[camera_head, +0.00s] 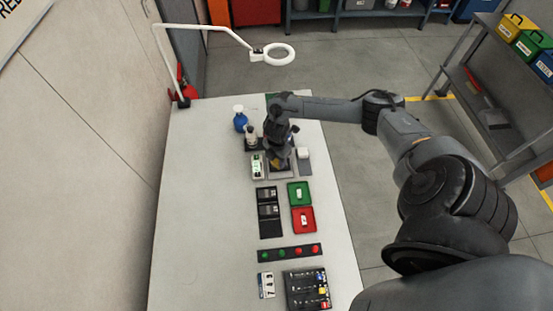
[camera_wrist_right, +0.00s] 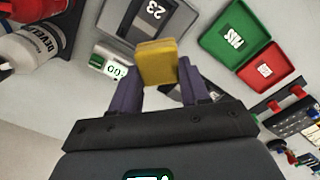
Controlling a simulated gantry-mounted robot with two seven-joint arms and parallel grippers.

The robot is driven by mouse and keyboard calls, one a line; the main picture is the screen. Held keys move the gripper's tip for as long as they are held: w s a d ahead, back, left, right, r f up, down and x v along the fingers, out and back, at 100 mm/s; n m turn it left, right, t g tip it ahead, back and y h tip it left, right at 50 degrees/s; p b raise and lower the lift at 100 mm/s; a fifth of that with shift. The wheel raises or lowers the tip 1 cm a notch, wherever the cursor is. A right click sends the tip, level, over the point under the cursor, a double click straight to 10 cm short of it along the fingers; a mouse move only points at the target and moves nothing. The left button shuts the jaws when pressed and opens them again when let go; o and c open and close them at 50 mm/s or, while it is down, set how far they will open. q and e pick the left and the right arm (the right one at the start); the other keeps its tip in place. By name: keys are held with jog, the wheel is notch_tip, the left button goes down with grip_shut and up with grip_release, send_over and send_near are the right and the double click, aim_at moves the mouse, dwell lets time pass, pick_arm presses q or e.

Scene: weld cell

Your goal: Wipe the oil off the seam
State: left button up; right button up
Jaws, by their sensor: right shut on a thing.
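The grey plate, marked 23 (camera_wrist_right: 118,22), lies just beyond the block in that view. The block overlaps the plate's near edge in the picture; I cannot tell whether they touch. The seam and any oil on it cannot be made out. My left gripper is not in view.
A blue spray bottle (camera_head: 240,121) and a white bottle (camera_head: 251,140) stand left of my gripper. A green-and-white device (camera_head: 257,167) sits close by. Green (camera_head: 299,202) and red (camera_head: 311,228) trays lie nearer. The table's left side (camera_head: 205,210) is clear.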

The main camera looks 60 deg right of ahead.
notch_tip(320, 180, up, 3)
jog(key=shift+f+p, duration=0.1)
jog(key=shift+p, duration=0.85)
